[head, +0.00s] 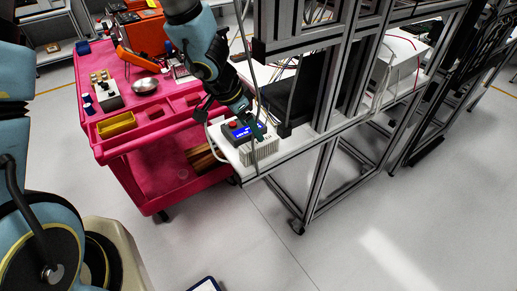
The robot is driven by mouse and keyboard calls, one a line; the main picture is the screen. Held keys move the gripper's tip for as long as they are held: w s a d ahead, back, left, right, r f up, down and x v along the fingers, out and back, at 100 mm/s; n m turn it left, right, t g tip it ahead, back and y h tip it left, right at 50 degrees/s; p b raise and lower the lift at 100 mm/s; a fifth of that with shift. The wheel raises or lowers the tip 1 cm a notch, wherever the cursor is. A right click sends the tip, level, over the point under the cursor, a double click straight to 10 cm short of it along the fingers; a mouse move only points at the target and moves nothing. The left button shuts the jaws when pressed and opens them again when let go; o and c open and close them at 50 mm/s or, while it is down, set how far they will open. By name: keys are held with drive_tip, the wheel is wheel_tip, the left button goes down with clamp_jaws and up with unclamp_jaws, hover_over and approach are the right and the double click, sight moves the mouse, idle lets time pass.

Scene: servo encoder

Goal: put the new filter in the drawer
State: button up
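My arm reaches down from the top centre, and my gripper (250,118) is at a small white box (262,151) on the near end of the bench. The box has a dark top with a blue screen (240,132) and a red button (232,125). The gripper's dark fingers overlap the top of the box. I cannot tell whether they touch it, whether they are open, or whether they hold anything. I cannot make out a new filter or a drawer for certain in this view.
A pink cart (135,145) at the left carries a metal bowl (145,86), a yellow tray (117,125) and an orange case (145,34). A metal frame (325,110) rises along the bench (322,143). A cable hangs close to my gripper. The floor at the lower right is clear.

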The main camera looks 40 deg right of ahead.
sight(259, 145)
drive_tip(key=b+x, duration=0.2)
drive_tip(key=x, duration=0.1)
drive_tip(key=shift+f, duration=0.4)
drive_tip(key=b+x, duration=0.3)
drive_tip(key=x, duration=0.2)
drive_tip(key=shift+s+b, duration=0.15)
drive_tip(key=shift+b, duration=0.25)
drive_tip(key=shift+a+f, duration=0.1)
drive_tip(key=shift+f, duration=0.1)
drive_tip(key=shift+c, duration=0.2)
clamp_jaws()
